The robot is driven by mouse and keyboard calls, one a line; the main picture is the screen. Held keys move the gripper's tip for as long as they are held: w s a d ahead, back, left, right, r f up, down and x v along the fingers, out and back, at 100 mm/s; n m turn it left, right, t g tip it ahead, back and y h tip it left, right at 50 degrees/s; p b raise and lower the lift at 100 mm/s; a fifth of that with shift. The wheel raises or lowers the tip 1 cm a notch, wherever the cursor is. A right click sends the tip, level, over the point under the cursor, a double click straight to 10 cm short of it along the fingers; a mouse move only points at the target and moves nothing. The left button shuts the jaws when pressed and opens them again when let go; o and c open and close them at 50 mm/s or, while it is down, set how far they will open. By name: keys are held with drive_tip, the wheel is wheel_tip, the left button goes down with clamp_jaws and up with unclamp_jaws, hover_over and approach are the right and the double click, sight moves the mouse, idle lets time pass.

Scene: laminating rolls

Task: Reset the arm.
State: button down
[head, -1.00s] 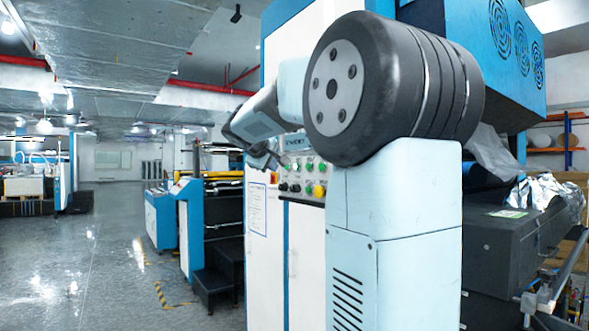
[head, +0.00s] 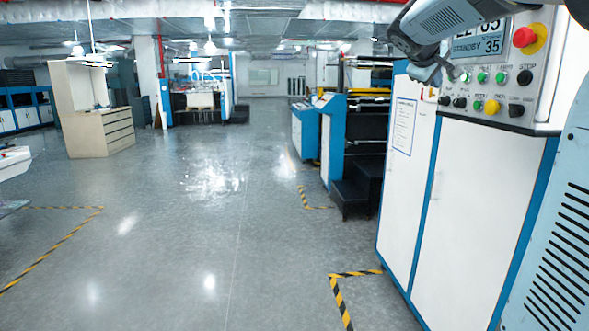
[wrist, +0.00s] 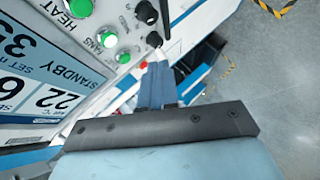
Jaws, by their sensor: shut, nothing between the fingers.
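My gripper (head: 441,76) is at the upper right of the head view, in front of the machine's grey control panel (head: 515,80). In the wrist view my gripper (wrist: 158,62) shows two grey-blue fingers close together, shut and empty. Its tips appear near a black knob (wrist: 153,40) at the panel's lower edge; I cannot tell whether they touch it. The panel carries a display (head: 485,42), green buttons (wrist: 107,38), black knobs and a red button (head: 524,37). In the wrist view the display (wrist: 40,75) reads STANDBY.
The white and blue machine cabinet (head: 470,210) stands close at right. A dark step (head: 352,196) and blue machine units (head: 305,130) stand behind it. A beige drawer cabinet (head: 104,135) is at left. The grey floor (head: 190,240) between is clear, with yellow-black tape (head: 340,300).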

drive_tip(key=s+a+f+m+g+y, duration=0.1)
drive_tip(key=s+a+f+y, duration=0.2)
drive_tip(key=s+a+f, duration=0.3)
drive_tip(key=s+a+f+m+g+y, duration=0.1)
drive_tip(key=s+a+f+m+y, duration=0.1)
drive_tip(key=s+a+f, duration=0.4)
drive_tip(key=s+a+f+m+y, duration=0.1)
drive_tip(key=s+a+f+y, duration=0.3)
drive_tip(key=s+f, duration=0.9)
drive_tip(key=s+a, duration=0.2)
drive_tip(key=s, duration=0.4)
drive_tip(key=shift+g, duration=0.4)
drive_tip(key=shift+s+f, duration=0.1)
